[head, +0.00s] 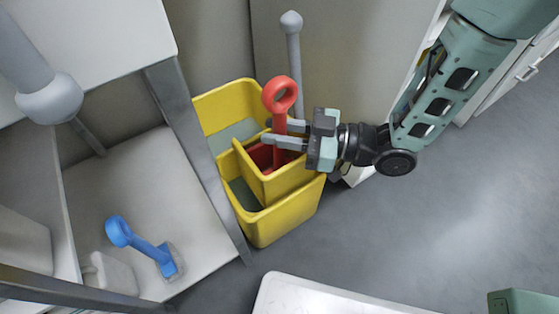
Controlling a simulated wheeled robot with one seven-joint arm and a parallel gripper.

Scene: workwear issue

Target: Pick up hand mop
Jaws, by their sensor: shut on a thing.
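A red hand mop (281,96) with a ring-shaped handle end stands upright in the yellow mop bucket (262,229), its lower part down inside the smaller yellow insert (287,181). My gripper (276,133) reaches in from the right, its grey fingers shut on the red handle below the ring. The head of the red mop is partly hidden by the insert's walls. A blue hand mop (148,249) of similar shape lies on the low shelf at the left, apart from my gripper.
A grey shelf unit (115,190) with a metal post stands close at the bucket's left. A grey pole with a rounded top (292,50) rises behind the bucket. A white surface (310,298) is at the bottom edge. Open floor (440,210) lies to the right.

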